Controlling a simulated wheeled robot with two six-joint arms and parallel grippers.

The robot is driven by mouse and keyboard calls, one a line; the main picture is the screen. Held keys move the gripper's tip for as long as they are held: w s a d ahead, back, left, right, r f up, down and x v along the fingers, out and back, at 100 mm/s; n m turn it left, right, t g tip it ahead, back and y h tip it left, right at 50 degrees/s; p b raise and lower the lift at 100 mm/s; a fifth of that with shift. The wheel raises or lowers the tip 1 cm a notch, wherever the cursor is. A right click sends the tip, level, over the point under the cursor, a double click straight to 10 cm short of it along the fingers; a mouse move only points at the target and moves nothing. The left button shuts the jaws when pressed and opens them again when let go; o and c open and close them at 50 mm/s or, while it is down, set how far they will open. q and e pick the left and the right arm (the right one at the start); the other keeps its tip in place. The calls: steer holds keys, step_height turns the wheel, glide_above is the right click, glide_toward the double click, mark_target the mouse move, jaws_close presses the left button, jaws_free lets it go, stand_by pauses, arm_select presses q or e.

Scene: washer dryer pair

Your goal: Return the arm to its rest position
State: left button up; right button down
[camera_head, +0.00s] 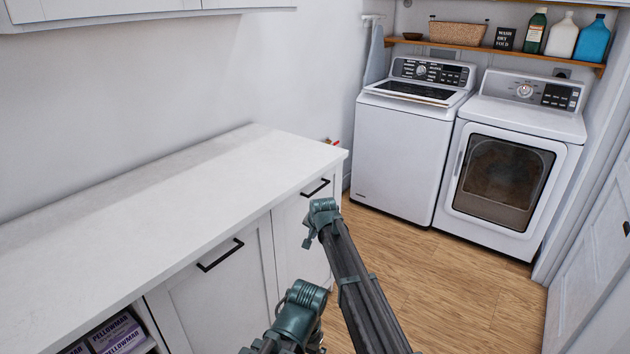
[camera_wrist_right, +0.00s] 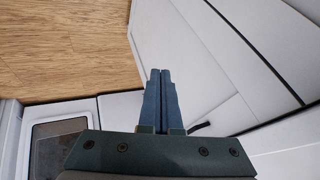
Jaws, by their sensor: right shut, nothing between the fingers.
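My right gripper (camera_wrist_right: 160,72) shows in the right wrist view with its two blue-grey fingers pressed together. Nothing is between them and they touch nothing. Dark links of my own arm rise from the bottom of the head view, with a teal joint near the end of the white counter (camera_head: 160,190). A second teal joint is lower, near the bottom edge. No fingertips can be made out in the head view. My left gripper is not in view.
A white washer (camera_head: 405,150) and a dryer (camera_head: 505,175) stand at the back right. The cabinet doors have black handles (camera_head: 220,255). A wooden shelf (camera_head: 480,48) holds a basket and bottles. The wooden floor (camera_head: 430,260) before the machines is clear.

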steer(key=s+d+f+n+g+h, duration=0.1)
steer(key=s+d+n+g, duration=0.1)
steer(key=s+d, duration=0.75)
steer(key=s+d+f+n+g, duration=0.15)
steer(key=s+d, duration=0.35)
steer(key=s, duration=1)
steer(key=s+d+f+n+g+h, duration=0.1)
steer(key=s+d+n+g, duration=0.1)
steer(key=s+d, duration=0.75)
steer(key=s+a+n+g+h, duration=0.1)
steer(key=s+a+n, duration=0.1)
steer(key=s+a, duration=0.35)
steer(key=s+a+n, duration=0.2)
steer(key=a, duration=0.6)
step_height(320, 180, up, 12)
steer(key=p, duration=1.2)
steer(key=shift+d+r, duration=0.15)
steer(key=shift+s+m, duration=0.1)
steer(key=shift+m, duration=0.15)
